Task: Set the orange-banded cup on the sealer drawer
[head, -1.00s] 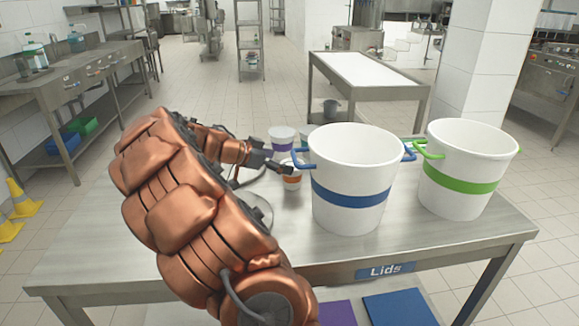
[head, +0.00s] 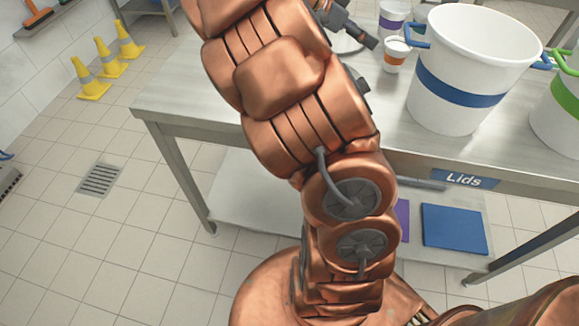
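The small white cup with an orange band (head: 396,56) stands upright on the steel table, in front of a purple-banded cup (head: 392,19) and left of the large blue-banded bucket. My gripper (head: 368,40) is at the top of the head view, just left of the orange-banded cup, with a small gap seeming to show between them. Its fingers are small, dark and partly cut by the frame edge, so their opening cannot be made out. No sealer drawer can be made out in view.
The steel table (head: 185,90) carries a large blue-banded bucket (head: 455,85) and a green-banded bucket (head: 565,110) to the right. A Lids label (head: 470,180) is on its front edge, above a shelf with a blue panel (head: 453,228). Yellow cones (head: 110,57) stand on open floor at left.

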